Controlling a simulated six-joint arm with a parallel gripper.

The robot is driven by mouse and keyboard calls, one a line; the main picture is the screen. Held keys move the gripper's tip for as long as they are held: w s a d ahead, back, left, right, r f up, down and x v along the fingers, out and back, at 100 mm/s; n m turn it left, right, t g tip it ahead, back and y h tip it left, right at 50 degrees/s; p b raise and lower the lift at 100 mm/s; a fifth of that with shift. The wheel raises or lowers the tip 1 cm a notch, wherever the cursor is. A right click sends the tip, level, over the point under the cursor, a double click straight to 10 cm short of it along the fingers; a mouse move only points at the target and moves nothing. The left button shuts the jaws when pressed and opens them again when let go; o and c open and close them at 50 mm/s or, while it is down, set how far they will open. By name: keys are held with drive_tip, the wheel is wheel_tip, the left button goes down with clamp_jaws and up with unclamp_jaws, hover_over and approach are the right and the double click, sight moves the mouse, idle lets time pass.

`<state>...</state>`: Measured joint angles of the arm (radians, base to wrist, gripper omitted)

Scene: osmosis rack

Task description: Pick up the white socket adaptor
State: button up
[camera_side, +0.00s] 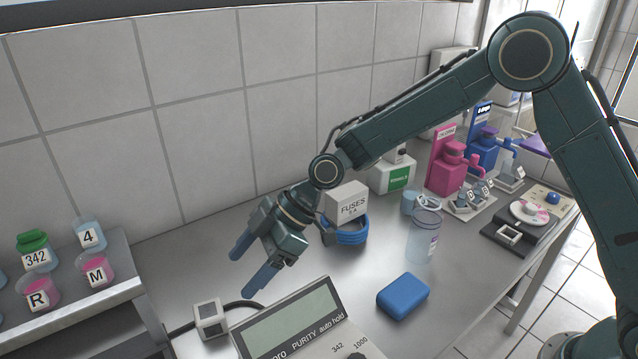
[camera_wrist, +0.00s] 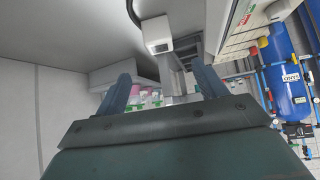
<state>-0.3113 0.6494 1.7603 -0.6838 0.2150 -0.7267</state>
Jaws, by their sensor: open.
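The white socket adaptor (camera_side: 210,319) is a small white cube with a dark square face. It sits on the grey bench at the lower left, beside a black cable. In the wrist view the adaptor (camera_wrist: 157,33) shows beyond the fingertips, near the top middle. My gripper (camera_side: 239,276) is open and empty, above the bench and apart from the adaptor, up and to its right in the side view. Its two blue fingers also show in the wrist view (camera_wrist: 160,70), pointing towards the adaptor.
A purity meter (camera_side: 300,325) stands close to the adaptor's right. A shelf with labelled jars (camera_side: 97,270) is at the left. A FUSES box (camera_side: 346,202), blue coil (camera_side: 352,236), clear bottle (camera_side: 424,238) and blue block (camera_side: 403,296) stand right of my gripper.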

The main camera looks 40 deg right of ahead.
sight(209, 310)
drive_tip(key=shift+x, duration=4.3)
drive_tip(key=shift+x, duration=2.6)
drive_tip(key=c, duration=1.1)
drive_tip(key=shift+r, duration=0.1)
